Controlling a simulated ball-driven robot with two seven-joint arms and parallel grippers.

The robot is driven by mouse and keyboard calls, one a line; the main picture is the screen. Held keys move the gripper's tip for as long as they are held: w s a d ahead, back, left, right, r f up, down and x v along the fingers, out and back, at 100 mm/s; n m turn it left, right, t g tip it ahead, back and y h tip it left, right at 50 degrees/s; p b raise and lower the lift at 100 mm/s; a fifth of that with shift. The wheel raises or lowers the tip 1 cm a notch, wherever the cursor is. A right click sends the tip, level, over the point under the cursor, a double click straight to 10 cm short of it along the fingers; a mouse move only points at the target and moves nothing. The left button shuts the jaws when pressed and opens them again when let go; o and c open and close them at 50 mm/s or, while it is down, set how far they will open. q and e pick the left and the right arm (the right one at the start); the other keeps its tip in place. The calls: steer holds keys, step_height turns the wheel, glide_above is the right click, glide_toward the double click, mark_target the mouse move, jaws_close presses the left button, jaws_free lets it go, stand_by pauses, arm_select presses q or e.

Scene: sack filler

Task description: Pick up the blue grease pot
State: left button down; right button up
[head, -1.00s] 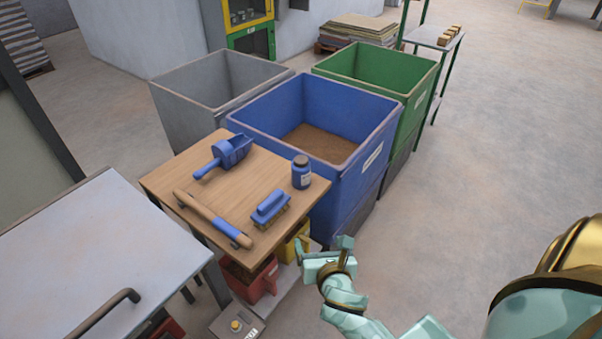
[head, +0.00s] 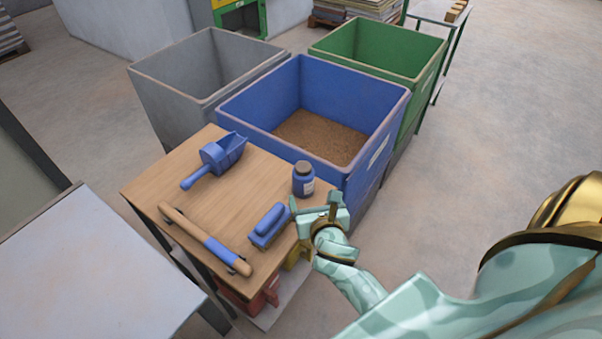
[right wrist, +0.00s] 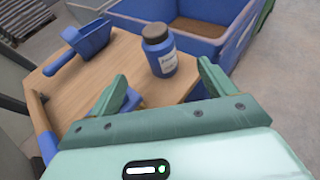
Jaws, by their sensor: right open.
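The blue grease pot (head: 303,180), a small jar with a brown lid and a pale label, stands upright on the wooden table (head: 240,165) near its right edge. It also shows in the right wrist view (right wrist: 160,52), ahead of the fingers and in line with the gap between them. My right gripper (head: 316,203) is open and empty, just on the near side of the pot and apart from it. In the right wrist view its two fingers (right wrist: 160,85) stand wide apart. My left gripper is not in view.
A blue brush (head: 268,224) lies just left of my right gripper. A blue scoop (head: 215,160) and a wooden-handled tool with a blue grip (head: 205,238) lie further left. The blue bin (head: 350,90) stands close behind the pot. Open floor lies to the right.

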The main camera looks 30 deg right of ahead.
mark_target(306, 181)
steer(key=b+x, duration=0.1)
steer(key=x, duration=0.3)
steer(key=b+x, duration=0.1)
steer(key=x, duration=0.2)
steer(key=shift+w+d+f, duration=0.2)
steer(key=shift+w+f, duration=0.05)
steer(key=shift+w+d+f, duration=0.15)
steer(key=shift+w, duration=0.3)
steer(key=x, duration=0.1)
steer(key=b+x, duration=0.1)
steer(key=x, duration=0.1)
steer(key=b+x, duration=0.1)
steer(key=x, duration=0.1)
steer(key=shift+s+f, duration=0.1)
steer(key=shift+f, duration=0.15)
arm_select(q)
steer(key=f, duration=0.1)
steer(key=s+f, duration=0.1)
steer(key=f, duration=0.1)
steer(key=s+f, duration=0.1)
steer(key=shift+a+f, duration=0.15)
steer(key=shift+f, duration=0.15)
arm_select(e)
steer(key=shift+s+r, duration=0.1)
steer(key=c, duration=1.1)
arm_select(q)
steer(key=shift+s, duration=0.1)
arm_select(e)
steer(key=shift+c, duration=0.8)
